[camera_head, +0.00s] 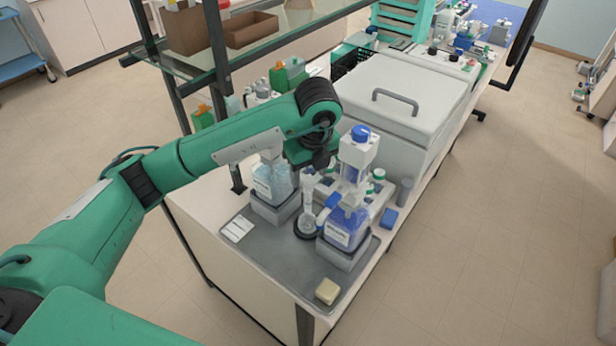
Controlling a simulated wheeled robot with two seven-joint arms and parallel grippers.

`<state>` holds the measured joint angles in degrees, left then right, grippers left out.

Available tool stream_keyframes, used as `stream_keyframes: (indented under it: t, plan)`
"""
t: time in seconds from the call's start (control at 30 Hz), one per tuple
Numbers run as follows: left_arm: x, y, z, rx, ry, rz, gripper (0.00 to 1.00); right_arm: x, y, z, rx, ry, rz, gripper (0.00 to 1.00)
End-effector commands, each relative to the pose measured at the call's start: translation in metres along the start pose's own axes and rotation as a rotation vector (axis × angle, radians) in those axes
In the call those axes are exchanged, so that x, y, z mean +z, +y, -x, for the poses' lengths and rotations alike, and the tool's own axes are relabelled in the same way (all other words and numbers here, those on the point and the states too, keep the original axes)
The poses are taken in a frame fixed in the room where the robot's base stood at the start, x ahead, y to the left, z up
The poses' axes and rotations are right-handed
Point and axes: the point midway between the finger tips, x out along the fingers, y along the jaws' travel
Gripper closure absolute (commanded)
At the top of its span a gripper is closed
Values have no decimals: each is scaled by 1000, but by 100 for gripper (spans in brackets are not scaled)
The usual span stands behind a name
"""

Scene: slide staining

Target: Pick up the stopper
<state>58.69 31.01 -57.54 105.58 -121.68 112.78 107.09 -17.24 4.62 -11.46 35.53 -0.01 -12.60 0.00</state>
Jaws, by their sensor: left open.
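My left gripper (313,168) hangs at the end of the green arm, above the grey tray, over a clear narrow-necked glass flask (308,213). It is open; its fingertips are small and partly lost against the glassware, and I cannot tell whether they touch anything. I cannot make out a stopper for certain; one at the flask's mouth would be hidden by the gripper. A small blue piece (388,218) lies on the bench to the right, and I cannot tell what it is. My right gripper is not in view.
A bottle of blue liquid (345,228) with a tall white blue-capped dispenser stands close right of the flask. A bottle of pale liquid (271,182) stands left. The grey tray (275,255) is mostly clear in front, with a pale yellow block (327,290). A large white lidded box (395,105) stands behind.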

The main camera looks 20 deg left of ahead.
Motion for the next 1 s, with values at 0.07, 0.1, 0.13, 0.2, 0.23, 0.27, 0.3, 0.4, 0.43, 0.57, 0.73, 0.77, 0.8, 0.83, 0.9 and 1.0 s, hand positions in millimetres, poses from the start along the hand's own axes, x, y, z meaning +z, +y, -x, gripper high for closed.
stream_keyframes:
  t: [0.07,0.1,0.13,0.2,0.23,0.27,0.3,0.4,0.43,0.57,0.73,0.77,0.8,0.83,0.9,1.0]
  plan:
    - [1,1,-8,4,0,2,47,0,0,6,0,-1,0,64]
    - [1,1,-12,4,1,1,47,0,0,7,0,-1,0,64]
    - [0,1,-14,4,0,1,47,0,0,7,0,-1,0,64]
    - [0,1,-16,3,-1,0,47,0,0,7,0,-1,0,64]
    - [0,1,-17,2,-1,0,47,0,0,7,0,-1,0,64]
    - [0,1,-17,2,-1,0,47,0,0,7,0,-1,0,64]
    - [0,0,-17,2,-1,0,47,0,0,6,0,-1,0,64]
    - [0,0,-16,2,-1,0,51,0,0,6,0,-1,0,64]
    - [0,0,-16,2,-1,0,57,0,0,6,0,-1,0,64]
    - [0,0,-16,2,-1,0,83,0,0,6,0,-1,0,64]
    - [1,0,-16,1,-1,1,95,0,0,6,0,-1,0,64]
    - [1,0,-16,1,-1,1,95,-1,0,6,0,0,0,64]
    - [1,0,-16,1,-1,1,95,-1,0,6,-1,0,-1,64]
    - [1,0,-16,1,-1,1,95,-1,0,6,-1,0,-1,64]
    - [1,0,-16,1,-1,1,95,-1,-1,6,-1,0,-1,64]
    - [1,0,-15,1,-1,1,95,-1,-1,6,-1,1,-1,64]
